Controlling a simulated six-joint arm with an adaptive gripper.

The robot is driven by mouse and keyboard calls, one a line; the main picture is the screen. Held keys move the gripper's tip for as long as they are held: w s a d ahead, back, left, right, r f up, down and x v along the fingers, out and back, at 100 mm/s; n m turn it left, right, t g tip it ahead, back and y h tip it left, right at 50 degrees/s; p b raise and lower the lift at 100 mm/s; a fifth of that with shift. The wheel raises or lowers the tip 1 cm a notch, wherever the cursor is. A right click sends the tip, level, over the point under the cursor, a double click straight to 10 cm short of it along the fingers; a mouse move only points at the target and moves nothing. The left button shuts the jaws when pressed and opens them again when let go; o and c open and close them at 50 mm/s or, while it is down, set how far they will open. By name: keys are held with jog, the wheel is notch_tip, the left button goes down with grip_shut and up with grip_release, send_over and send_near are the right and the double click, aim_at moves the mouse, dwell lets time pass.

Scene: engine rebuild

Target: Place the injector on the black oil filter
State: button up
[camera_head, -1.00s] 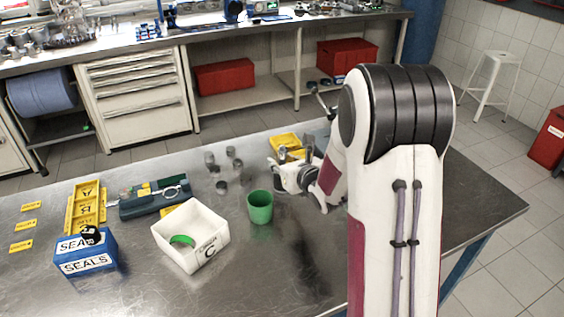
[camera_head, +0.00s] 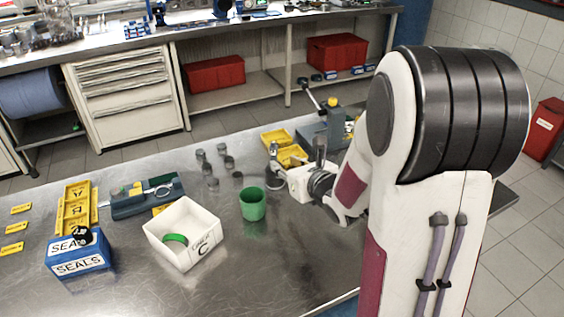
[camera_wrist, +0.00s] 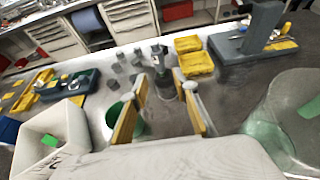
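My gripper (camera_wrist: 160,88) is open above the table, right of the green cup (camera_head: 252,204), with its tan-padded fingers apart. A grey metal part (camera_wrist: 160,57) with a dark top stands between or just beyond the fingertips; it may be the injector, and I cannot tell whether it touches a finger. It also shows in the head view (camera_head: 273,152), partly overlapped by my gripper. I cannot pick out the black oil filter for certain.
Several grey metal cylinders (camera_head: 213,183) stand left of my gripper. A white bin C (camera_head: 205,250) holds a green ring. Yellow trays (camera_head: 277,138) and a grey fixture (camera_head: 312,128) stand behind. A blue tool tray (camera_head: 130,206) lies left. The front middle of the table is bare.

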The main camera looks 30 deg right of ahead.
jog(key=shift+v, duration=1.45)
jog(key=shift+r, duration=0.1)
jog(key=s+a+r+m+g, duration=0.2)
jog(key=s+a+m, duration=0.2)
jog(key=s+m, duration=0.5)
jog(key=s+a+r+m+g, duration=0.2)
jog(key=s+a+m, duration=0.3)
jog(key=s+m, duration=0.5)
jog(key=s+a+r+m+g, duration=0.2)
jog(key=s+m, duration=0.7)
jog(key=m, duration=0.8)
jog(key=a+g, duration=0.1)
jog(key=a, duration=0.1)
jog(key=shift+s+a+g, duration=0.2)
jog(key=shift+a+g, duration=0.1)
jog(key=shift+g, duration=0.1)
